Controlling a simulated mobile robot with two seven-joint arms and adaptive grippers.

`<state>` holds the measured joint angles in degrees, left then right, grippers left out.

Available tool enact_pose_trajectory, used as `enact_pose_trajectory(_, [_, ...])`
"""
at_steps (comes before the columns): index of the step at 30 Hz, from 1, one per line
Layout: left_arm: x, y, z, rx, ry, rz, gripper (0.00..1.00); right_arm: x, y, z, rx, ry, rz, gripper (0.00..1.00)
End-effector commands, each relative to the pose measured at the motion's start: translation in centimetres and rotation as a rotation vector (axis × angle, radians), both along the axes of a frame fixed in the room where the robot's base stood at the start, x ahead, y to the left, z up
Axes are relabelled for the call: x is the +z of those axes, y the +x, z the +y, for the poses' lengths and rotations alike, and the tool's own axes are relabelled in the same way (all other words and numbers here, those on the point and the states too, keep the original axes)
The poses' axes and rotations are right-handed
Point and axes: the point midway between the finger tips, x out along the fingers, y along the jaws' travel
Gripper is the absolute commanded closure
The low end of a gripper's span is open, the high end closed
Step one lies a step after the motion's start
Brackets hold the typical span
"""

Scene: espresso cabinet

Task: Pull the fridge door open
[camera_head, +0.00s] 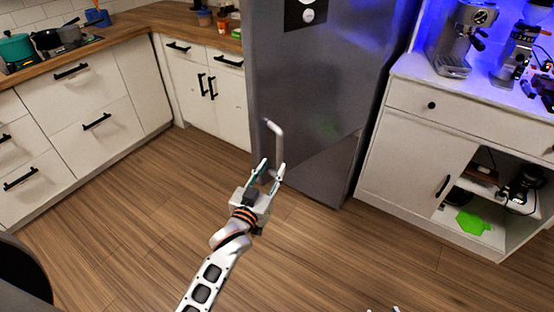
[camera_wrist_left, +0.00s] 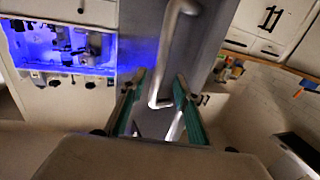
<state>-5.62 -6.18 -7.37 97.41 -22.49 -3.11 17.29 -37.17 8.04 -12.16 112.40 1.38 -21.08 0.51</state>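The grey fridge (camera_head: 318,85) stands in the middle of the head view, and its door looks shut. Its pale bar handle (camera_head: 277,135) is on the left part of the door and runs downward; it also shows in the left wrist view (camera_wrist_left: 172,45). My left gripper (camera_head: 272,167) is at the lower part of the handle. Its fingers are spread, with the handle between them in the left wrist view (camera_wrist_left: 158,88). I see a gap beside the bar and cannot tell if either finger touches it. Only two small tips, apparently of my right gripper (camera_head: 383,309), show at the bottom edge.
White drawers (camera_head: 95,120) with a wooden counter stand at the left. A white cabinet (camera_head: 410,150) bearing an espresso machine (camera_head: 460,40) stands right of the fridge, its lower right compartment open. The wooden floor (camera_head: 330,260) before the fridge is clear.

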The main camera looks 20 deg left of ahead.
Motion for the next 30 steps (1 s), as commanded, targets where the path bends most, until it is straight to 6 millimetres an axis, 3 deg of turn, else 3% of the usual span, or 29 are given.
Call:
enact_pose_trajectory(3, [0.0,-2.2,0.2,0.000,-0.001,0.001,0.69,0.0,0.0,0.0,-0.001,0.001,0.000,0.60])
enact_pose_trajectory(9, [0.0,-4.4,0.4,-0.001,0.001,0.000,0.69,0.0,0.0,0.0,0.000,0.001,-0.001,0.60])
enact_pose_trajectory(20, [0.0,-5.0,0.5,-0.001,0.001,0.000,0.69,0.0,0.0,0.0,0.000,0.001,-0.001,0.60])
enact_pose_trajectory(24, [0.0,-5.0,0.5,-0.001,0.001,0.000,1.00,0.0,0.0,0.1,0.000,0.001,-0.001,0.60])
enact_pose_trajectory(28, [-0.3,-5.2,0.5,-0.001,0.004,0.006,1.00,0.0,0.0,0.1,-0.001,0.002,-0.001,0.60])
enact_pose_trajectory(30, [-1.4,-6.0,0.7,-0.004,0.014,0.034,1.00,0.0,0.0,0.1,0.000,0.003,-0.001,0.60])
